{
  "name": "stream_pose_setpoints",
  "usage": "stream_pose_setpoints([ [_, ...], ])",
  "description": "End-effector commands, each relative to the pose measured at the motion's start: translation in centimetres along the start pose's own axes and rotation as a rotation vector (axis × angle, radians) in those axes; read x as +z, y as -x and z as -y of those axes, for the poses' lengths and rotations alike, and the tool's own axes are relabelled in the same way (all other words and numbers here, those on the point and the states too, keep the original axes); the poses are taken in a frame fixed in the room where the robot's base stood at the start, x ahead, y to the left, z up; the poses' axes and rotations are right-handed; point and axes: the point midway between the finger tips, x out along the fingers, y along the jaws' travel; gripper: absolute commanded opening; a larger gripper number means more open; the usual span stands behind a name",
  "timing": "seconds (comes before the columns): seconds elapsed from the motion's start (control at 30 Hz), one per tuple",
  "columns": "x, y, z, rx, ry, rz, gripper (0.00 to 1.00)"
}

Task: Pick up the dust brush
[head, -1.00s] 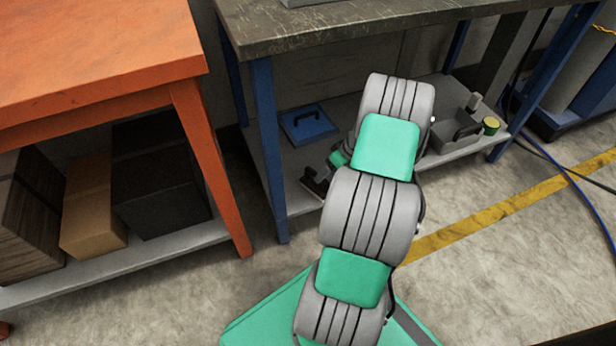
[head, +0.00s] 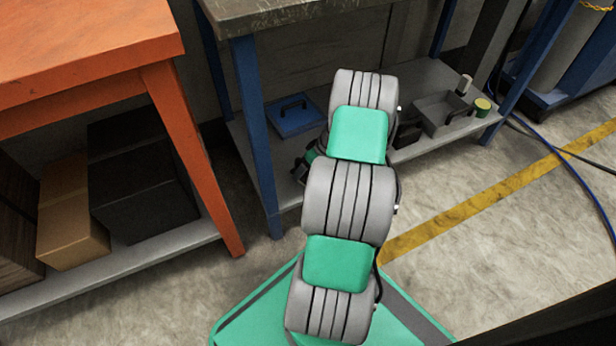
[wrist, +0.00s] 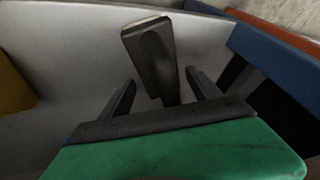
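The dust brush, as far as I can tell, is the dark, narrow piece with a pale top edge (wrist: 148,45) in the wrist view. It lies on the light grey shelf surface (wrist: 60,60), its lower end reaching between my fingers. My gripper (wrist: 160,92) is open, with one finger on each side of the brush and a visible gap on both sides. In the head view my gripper (head: 301,168) is a small dark shape at the shelf's front edge, partly behind my arm. I cannot make out the brush in the head view.
The lower shelf (head: 415,152) also holds a blue case (head: 297,119), a grey open toolbox (head: 438,116) and a green-and-yellow tin (head: 482,107). A blue table leg (head: 257,140) stands left of my gripper. An orange bench (head: 80,50) is further left, with boxes beneath.

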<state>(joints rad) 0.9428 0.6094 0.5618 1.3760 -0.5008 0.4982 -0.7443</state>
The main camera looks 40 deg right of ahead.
Motion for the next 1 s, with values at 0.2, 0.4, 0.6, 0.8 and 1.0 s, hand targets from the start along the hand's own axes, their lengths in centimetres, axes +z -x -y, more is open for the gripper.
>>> stream_pose_setpoints([
  [0.2,-0.02,-0.01,0.07,-0.001,0.001,0.001,0.53],
  [0.4,-0.02,-0.02,0.08,-0.001,0.001,0.001,0.37],
  [0.6,-0.02,-0.02,0.08,-0.001,0.001,0.001,0.20],
  [0.8,-0.02,-0.02,0.08,-0.001,0.001,0.001,0.04],
  [1.0,-0.05,0.01,0.06,-0.001,0.002,0.000,0.00],
])
